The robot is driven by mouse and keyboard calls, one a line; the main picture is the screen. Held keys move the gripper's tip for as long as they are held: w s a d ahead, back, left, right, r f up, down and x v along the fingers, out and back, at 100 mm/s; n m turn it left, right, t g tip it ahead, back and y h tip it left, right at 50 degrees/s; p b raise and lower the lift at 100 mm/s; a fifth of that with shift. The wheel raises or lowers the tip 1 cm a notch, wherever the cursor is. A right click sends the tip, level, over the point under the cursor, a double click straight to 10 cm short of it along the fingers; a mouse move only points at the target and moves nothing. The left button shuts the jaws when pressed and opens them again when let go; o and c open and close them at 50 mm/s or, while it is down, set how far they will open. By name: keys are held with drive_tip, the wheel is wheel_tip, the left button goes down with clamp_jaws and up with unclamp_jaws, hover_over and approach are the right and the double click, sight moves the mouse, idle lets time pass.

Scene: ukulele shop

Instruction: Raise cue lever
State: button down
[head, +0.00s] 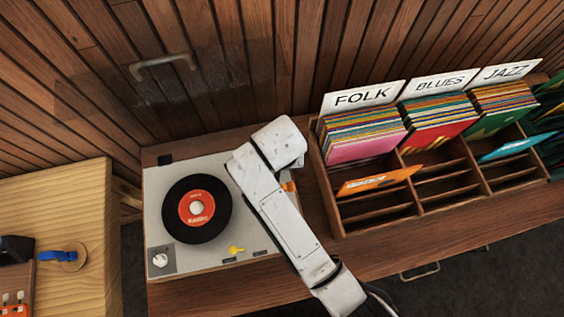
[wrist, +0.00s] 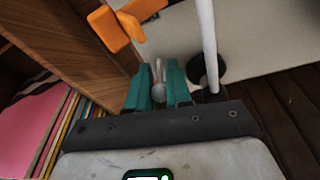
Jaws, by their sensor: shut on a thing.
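The turntable (head: 240,255) sits on the wooden counter with a black record with a red label (head: 197,208) on its platter. My arm crosses its right side and hides my gripper in the head view. In the wrist view my gripper's teal fingers (wrist: 158,90) are shut on a small silver lever with a rounded tip (wrist: 159,93), which looks like the cue lever. A white tube (wrist: 207,40), apparently the tonearm, runs just right of the fingers, above a dark round part (wrist: 221,68). An orange piece (wrist: 118,24) is beyond the fingers, upper left.
A clear lid with a handle (head: 162,64) stands raised behind the turntable. A wooden record bin (head: 333,212) with Folk, Blues and Jazz sleeves stands close on the right. A pale wooden bench (head: 85,220) is at left.

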drive_tip(key=shift+w+a+f+g+h, duration=0.1)
drive_tip(key=shift+w+g+h, duration=0.15)
drive_tip(key=shift+g, duration=0.5)
drive_tip(key=shift+w+a+g+h, duration=0.1)
drive_tip(key=shift+w+g+h, duration=0.1)
drive_tip(key=shift+g, duration=0.55)
drive_tip(key=c, duration=1.1)
unclamp_jaws()
drive_tip(key=shift+c, duration=0.2)
